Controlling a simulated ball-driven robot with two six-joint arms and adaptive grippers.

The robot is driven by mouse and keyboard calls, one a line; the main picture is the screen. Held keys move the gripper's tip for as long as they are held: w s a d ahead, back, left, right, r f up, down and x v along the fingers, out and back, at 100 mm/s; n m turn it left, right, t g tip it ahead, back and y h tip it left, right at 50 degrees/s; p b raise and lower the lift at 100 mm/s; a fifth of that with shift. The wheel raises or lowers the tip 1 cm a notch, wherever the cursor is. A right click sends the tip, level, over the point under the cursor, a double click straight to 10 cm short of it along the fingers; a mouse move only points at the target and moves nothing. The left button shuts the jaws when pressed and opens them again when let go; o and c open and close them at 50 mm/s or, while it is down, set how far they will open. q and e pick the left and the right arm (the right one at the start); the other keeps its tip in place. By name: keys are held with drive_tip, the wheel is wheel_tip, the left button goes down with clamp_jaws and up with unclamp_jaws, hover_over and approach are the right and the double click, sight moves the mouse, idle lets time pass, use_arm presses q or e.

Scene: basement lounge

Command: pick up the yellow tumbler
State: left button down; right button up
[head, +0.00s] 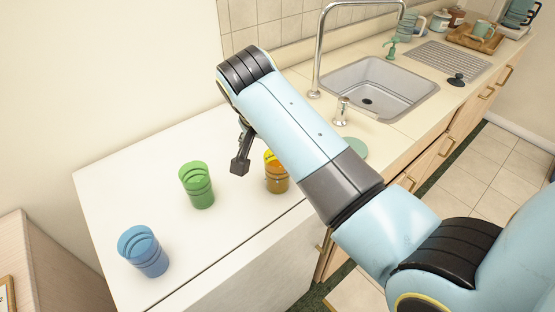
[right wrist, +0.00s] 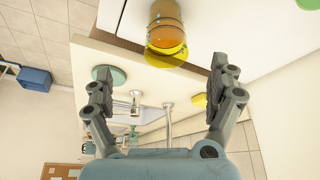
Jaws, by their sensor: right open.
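The yellow tumbler (head: 277,180) stands upright on the white counter, partly hidden behind my right arm in the head view. In the right wrist view the amber-yellow tumbler (right wrist: 166,28) is at the top centre, its bright yellow rim facing the camera. My right gripper (right wrist: 163,80) is open and empty, its two fingers spread wide. The tumbler lies beyond the gap between the fingertips, apart from both. In the head view one dark finger of my right gripper (head: 241,155) shows just left of the tumbler; the rest is hidden by the arm. My left gripper is out of view.
A green tumbler (head: 196,186) and a blue tumbler (head: 143,251) stand to the left on the white counter (head: 115,175). A faucet (head: 318,50) and sink (head: 370,90) are behind my arm. A mint-green disc (head: 355,148) lies right of the arm. The counter's front edge is close to the tumbler.

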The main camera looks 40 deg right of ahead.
drive_tip(key=r, duration=0.2)
drive_tip(key=b, duration=0.3)
hover_over(278, 172)
drive_tip(key=w, duration=0.2)
wheel_tip(278, 172, down, 6)
drive_tip(key=shift+m, duration=0.4)
drive_tip(key=b+x, duration=0.2)
drive_tip(key=b, duration=0.1)
drive_tip(key=b+x, duration=0.2)
drive_tip(key=b, duration=0.2)
drive_tip(key=shift+d+f, duration=0.25)
drive_tip(key=shift+d, duration=0.1)
drive_tip(key=shift+r, duration=0.1)
drive_tip(key=c, duration=1.8)
